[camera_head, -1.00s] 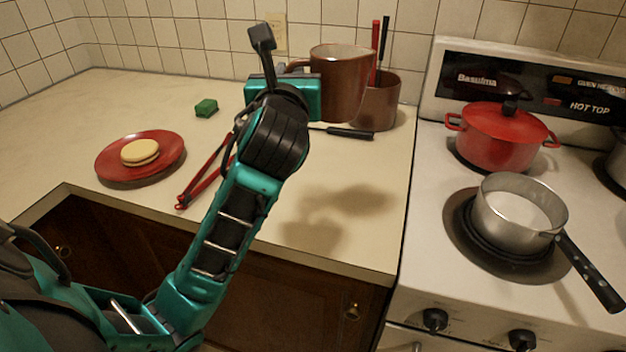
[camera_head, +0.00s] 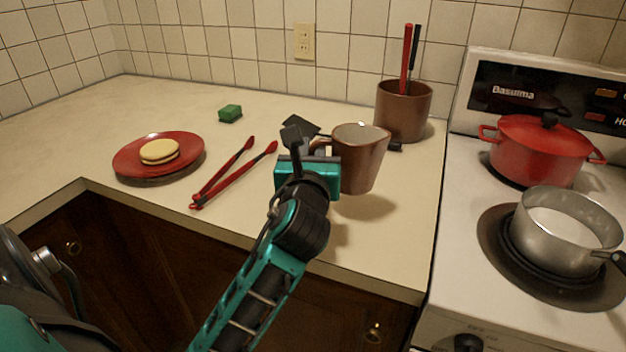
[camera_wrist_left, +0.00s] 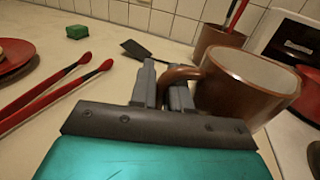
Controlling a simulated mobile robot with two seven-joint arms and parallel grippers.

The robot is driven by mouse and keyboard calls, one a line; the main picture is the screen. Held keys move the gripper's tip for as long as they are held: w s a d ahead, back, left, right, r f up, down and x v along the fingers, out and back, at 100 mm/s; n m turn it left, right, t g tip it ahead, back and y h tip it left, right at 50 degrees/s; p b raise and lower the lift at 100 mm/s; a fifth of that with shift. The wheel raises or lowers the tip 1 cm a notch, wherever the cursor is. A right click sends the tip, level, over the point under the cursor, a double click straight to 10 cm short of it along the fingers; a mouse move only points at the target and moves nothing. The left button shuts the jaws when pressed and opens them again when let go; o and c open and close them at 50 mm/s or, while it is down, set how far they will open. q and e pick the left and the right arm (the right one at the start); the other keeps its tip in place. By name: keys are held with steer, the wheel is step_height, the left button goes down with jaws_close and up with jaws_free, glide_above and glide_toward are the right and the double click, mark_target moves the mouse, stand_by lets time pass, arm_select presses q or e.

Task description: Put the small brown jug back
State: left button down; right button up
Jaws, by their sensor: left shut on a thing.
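The small brown jug (camera_head: 362,160) is upright at the right part of the counter, its handle towards my left gripper (camera_head: 316,150). In the left wrist view, the fingers (camera_wrist_left: 165,90) are shut on the handle of the jug (camera_wrist_left: 240,88). The jug's shadow lies close by its base on the right; I cannot tell whether the base touches the counter. The fingertips are partly hidden in the head view. My right gripper is not in view.
A brown crock (camera_head: 403,112) with utensils stands behind the jug. A black spatula (camera_head: 300,124) lies behind it. Red tongs (camera_head: 232,175), a red plate (camera_head: 125,160) with a cookie-like stack, and a green sponge (camera_head: 230,113) are left. The stove with pots (camera_head: 540,150) is right.

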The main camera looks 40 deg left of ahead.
arm_select(q)
step_height(320, 180, down, 5)
steer(key=shift+r+b, duration=0.1)
steer(key=shift+b, duration=0.75)
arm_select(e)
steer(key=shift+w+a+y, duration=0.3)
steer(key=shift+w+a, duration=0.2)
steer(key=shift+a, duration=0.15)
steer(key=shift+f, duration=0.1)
arm_select(q)
steer(key=c, duration=1.1)
jaws_free()
steer(key=shift+f, duration=0.25)
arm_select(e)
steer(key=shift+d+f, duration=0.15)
arm_select(q)
steer(key=shift+r, duration=0.2)
